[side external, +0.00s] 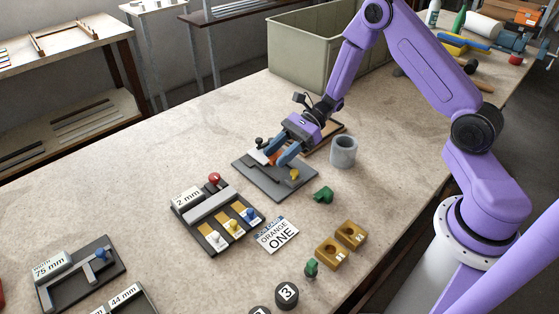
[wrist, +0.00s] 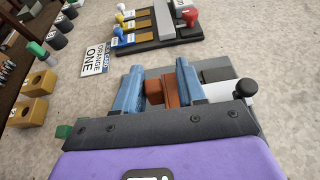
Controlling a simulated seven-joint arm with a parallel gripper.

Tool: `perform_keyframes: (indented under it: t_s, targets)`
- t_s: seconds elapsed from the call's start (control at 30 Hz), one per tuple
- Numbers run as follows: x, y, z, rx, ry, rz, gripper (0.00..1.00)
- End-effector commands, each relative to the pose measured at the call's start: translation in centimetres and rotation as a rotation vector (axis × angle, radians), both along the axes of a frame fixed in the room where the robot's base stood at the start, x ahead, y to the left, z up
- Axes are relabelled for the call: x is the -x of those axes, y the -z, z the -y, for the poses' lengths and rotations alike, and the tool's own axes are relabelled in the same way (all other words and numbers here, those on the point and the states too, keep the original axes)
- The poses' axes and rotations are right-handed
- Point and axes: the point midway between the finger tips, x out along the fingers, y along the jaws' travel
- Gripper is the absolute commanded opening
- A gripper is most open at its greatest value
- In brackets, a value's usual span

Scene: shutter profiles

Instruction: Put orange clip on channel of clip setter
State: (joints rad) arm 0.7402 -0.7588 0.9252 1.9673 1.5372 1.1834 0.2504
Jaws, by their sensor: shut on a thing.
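The orange clip (wrist: 188,82) shows in the wrist view between the two blue fingers of my gripper (wrist: 160,88). My gripper is shut on it. In the side external view my gripper (side external: 275,158) is low over the dark flat fixture (side external: 270,187), which I take to be the clip setter, and only a sliver of orange shows by the fingers. The fixture has a black knob, a pale block and a yellow knob. Its channel is mostly hidden by the fingers, and I cannot tell whether the clip touches it.
A grey cup (side external: 343,152) stands right of the fixture, with a green piece (side external: 323,194) nearby. The 2 mm fixture (side external: 212,217) and the "ORANGE ONE" card (side external: 277,235) lie in front. Two yellow blocks (side external: 341,244) are at the front right. A large bin (side external: 310,55) stands behind.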

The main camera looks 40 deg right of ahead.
Motion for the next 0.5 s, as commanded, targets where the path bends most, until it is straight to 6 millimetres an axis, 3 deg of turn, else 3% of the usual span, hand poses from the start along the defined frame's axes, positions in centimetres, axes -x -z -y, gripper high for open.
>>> perform_keyframes:
  t_s: [0.2,0.5]
  targets:
    - [0.0,2.6,0.0,0.0,0.001,-0.002,0.11]
    - [0.0,3.1,0.0,0.0,0.0,0.0,0.11]
